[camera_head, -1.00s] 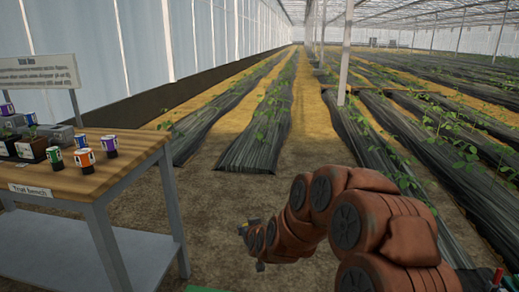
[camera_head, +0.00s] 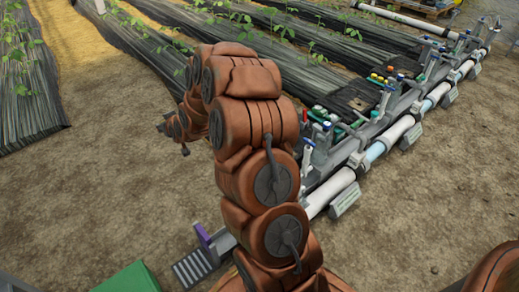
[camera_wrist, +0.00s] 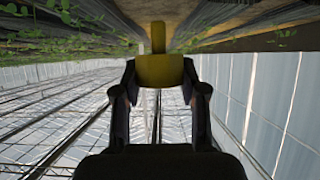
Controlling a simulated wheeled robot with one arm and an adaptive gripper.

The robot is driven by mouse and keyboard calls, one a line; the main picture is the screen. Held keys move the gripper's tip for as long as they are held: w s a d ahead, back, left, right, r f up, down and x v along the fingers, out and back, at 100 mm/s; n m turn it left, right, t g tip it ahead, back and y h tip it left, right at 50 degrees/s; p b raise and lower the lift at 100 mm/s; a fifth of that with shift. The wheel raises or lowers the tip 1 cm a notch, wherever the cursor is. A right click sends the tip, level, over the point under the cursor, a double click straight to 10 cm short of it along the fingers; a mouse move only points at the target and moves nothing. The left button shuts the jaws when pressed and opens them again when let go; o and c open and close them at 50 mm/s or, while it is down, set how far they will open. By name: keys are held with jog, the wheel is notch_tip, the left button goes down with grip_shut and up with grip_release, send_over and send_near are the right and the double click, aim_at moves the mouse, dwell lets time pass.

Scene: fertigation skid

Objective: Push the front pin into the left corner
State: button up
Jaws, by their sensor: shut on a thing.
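My gripper (camera_wrist: 159,76) is shut on a yellow piece (camera_wrist: 160,68) with a narrow stem; it looks like a pin, but I cannot tell whether it is the front pin. The wrist picture is upside down, and the piece is held clear of any surface. In the head view my gripper (camera_head: 166,127) is small, at the far end of my arm and left of the pipe skid (camera_head: 378,150); the held piece cannot be made out there. No left corner can be picked out for certain.
Small coloured parts (camera_head: 384,79) lie by a dark mat (camera_head: 355,97) behind the skid's valves. Planted black rows (camera_head: 30,95) lie at the left and back. Bare soil (camera_head: 110,190) is free left of my arm, and more lies right of the skid.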

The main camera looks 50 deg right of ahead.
jog(key=s+d+f, duration=0.1)
jog(key=d+f, duration=0.4)
jog(key=d, duration=0.5)
jog(key=s+d+f, duration=0.2)
jog(key=d+f, duration=0.4)
jog(key=d, duration=0.5)
jog(key=s+d+f, duration=1.2)
jog(key=f, duration=0.2)
notch_tip(320, 180, down, 11)
jog(key=b, duration=0.5)
jog(key=shift+a, duration=0.2)
jog(key=shift+s, duration=0.2)
jog(key=shift+f, duration=0.6)
